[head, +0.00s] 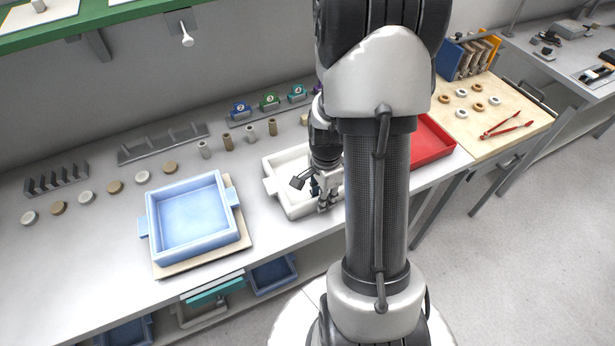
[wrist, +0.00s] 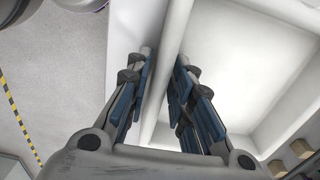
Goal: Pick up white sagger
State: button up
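The white sagger (head: 273,186) is a shallow square tray with side handles, standing on the bench in the head view, partly hidden by my arm. My gripper (head: 325,204) points down at its front wall. In the wrist view my gripper (wrist: 165,62) has its two blue-padded fingers on either side of the sagger's wall (wrist: 168,52), one outside and one inside. The fingers stand apart, and a gap seems to show beside the wall. The sagger looks level on the bench and empty where I can see into it.
A blue sagger (head: 241,217) sits on a beige board to the left. A red tray (head: 432,143) stands to the right, partly behind my arm. Small cylinders (head: 228,142) and round discs (head: 115,187) line the back of the bench. A wooden board (head: 500,110) holds rings and red tongs.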

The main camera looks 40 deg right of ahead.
grip_shut()
jog(key=shift+r, duration=0.15)
dwell(0.6)
